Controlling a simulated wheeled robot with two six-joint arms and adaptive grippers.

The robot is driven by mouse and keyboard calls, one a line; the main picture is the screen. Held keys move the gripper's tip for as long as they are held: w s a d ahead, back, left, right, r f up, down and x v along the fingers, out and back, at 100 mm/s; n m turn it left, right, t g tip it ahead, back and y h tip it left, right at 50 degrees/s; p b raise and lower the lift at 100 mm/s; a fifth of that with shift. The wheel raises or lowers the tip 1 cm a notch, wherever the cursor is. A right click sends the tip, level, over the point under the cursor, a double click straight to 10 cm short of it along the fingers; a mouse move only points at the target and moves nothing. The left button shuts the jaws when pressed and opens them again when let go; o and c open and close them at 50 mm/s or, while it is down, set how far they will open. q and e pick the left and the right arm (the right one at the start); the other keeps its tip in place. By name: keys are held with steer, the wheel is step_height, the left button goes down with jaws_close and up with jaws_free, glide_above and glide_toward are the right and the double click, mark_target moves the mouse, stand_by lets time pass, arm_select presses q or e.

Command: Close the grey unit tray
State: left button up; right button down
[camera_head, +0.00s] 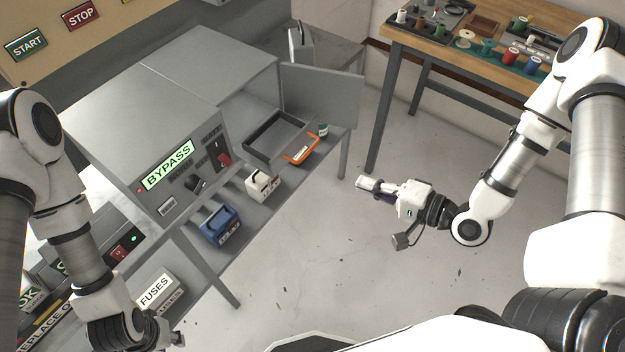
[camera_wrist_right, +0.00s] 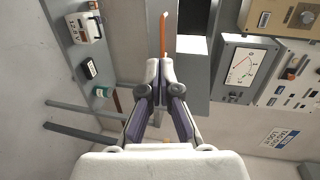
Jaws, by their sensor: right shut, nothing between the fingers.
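The grey unit tray (camera_head: 262,134) is a shallow dark-lined drawer with an orange handle (camera_head: 302,150). It sticks out of the grey unit (camera_head: 210,62), whose door (camera_head: 320,96) stands open. In the right wrist view the orange handle (camera_wrist_right: 164,34) and the tray's dark inside (camera_wrist_right: 192,22) show just beyond my fingertips. My right gripper (camera_head: 362,183) is shut and empty, in front of the tray to the right of the handle, apparently apart from it. My left gripper (camera_head: 175,340) is low at the left by the lower shelf; its fingers are too small to read.
A white-handled device (camera_head: 262,184) and a blue case (camera_head: 220,225) stand on the shelf, left of the tray. A workbench (camera_head: 470,45) with spools stands at the back right. The floor between is clear.

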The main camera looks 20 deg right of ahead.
arm_select(q)
steer(key=shift+w+d+r+p, duration=0.2)
steer(key=shift+w+r+p, duration=0.05)
steer(key=shift+w+p, duration=0.1)
arm_select(e)
steer(key=w+d+x, duration=0.2)
steer(key=x, duration=1.1)
steer(key=shift+w+m+t, duration=0.3)
steer(key=shift+w, duration=0.05)
steer(key=shift+a, duration=0.1)
